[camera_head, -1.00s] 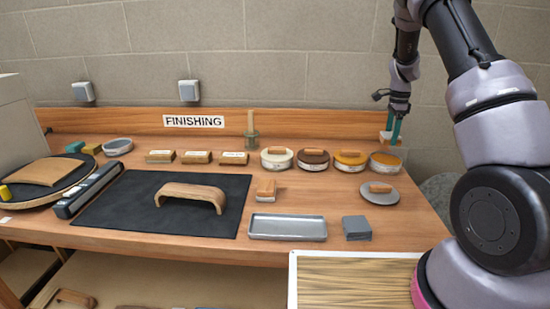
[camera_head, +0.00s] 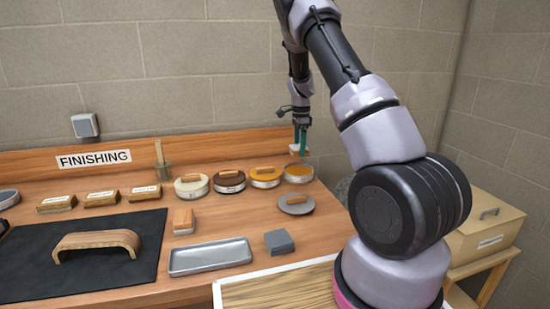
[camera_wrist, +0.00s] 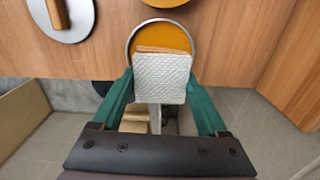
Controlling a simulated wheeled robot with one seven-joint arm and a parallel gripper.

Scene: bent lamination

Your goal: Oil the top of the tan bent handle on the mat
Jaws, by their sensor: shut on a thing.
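The tan bent handle (camera_head: 97,240) stands like an arch on the black mat (camera_head: 35,287) at the left in the head view. My gripper (camera_head: 300,132) is at the back right of the bench, far from the handle. In the wrist view, my gripper (camera_wrist: 160,82) has its green fingers shut on a white textured pad (camera_wrist: 160,78). The pad is just above or beside a round tin with amber contents (camera_wrist: 162,36); I cannot tell whether they touch. That tin (camera_head: 298,174) is the rightmost of the row in the head view.
Several lidded tins, such as the amber one (camera_head: 265,177), stand left of it. A grey disc with a wooden grip (camera_head: 296,205), metal tray (camera_head: 210,257), grey block (camera_head: 279,242) and small brush (camera_head: 184,221) lie in front. A glass jar (camera_head: 163,171) stands behind.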

